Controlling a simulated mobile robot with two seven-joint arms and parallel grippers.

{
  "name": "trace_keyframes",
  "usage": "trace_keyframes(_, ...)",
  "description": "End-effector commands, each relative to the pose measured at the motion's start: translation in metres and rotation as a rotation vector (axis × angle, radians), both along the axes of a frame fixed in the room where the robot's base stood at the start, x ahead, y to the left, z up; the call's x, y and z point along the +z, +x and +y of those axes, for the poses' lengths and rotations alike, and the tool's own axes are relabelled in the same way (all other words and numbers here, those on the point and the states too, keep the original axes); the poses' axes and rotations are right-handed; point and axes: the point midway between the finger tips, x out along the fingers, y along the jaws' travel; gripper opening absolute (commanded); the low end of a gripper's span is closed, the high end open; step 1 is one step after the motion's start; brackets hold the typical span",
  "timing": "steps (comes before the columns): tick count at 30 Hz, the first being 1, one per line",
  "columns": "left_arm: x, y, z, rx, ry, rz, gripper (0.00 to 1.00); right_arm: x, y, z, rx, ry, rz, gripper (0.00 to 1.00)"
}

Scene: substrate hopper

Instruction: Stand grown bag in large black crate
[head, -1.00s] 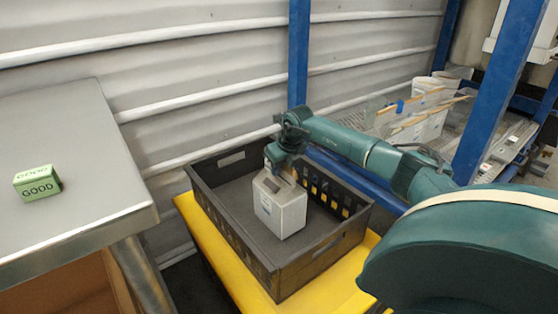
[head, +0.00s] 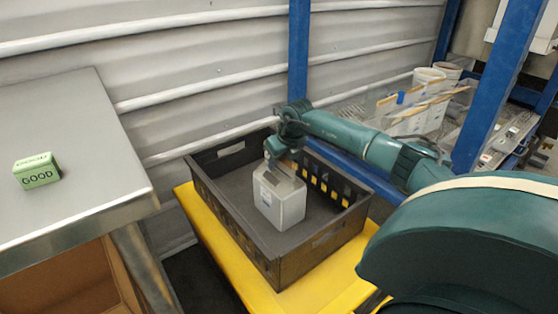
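The large black crate (head: 322,245) sits on a yellow stand. The grown bag (head: 279,203), a pale grey block with a small label on its side, stands upright inside the crate near the middle. My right gripper (head: 277,163) is over the bag's top, pointing down, at its back edge. Its fingers are mostly hidden by the wrist and the bag, so I cannot tell whether they hold the bag or stand open. My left gripper is out of view.
A grey metal table (head: 70,150) on the left holds a green block (head: 37,172) marked GOOD. The yellow stand (head: 230,275) extends around the crate. Blue posts (head: 299,60) and a rack with white tubs (head: 425,110) stand behind and right. The crate floor around the bag is clear.

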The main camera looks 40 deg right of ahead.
Motion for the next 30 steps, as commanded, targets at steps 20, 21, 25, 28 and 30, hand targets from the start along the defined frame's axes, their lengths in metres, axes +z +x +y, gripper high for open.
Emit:
trace_keyframes(20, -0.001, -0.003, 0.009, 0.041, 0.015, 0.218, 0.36, 0.104, -0.043, 0.003, 0.000, -0.001, -0.001, 0.33)
trace_keyframes(21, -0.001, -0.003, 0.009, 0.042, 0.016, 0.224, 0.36, 0.107, -0.044, 0.003, 0.000, 0.000, -0.001, 0.33)
trace_keyframes(25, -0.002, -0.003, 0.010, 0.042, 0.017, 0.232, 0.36, 0.110, -0.045, 0.004, 0.000, 0.000, 0.000, 0.33)
trace_keyframes(28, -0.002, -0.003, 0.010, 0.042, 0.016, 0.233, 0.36, 0.110, -0.046, 0.004, 0.000, 0.000, 0.000, 0.33)
trace_keyframes(30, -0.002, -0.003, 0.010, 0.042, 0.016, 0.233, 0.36, 0.110, -0.046, 0.004, 0.000, 0.000, 0.000, 0.33)
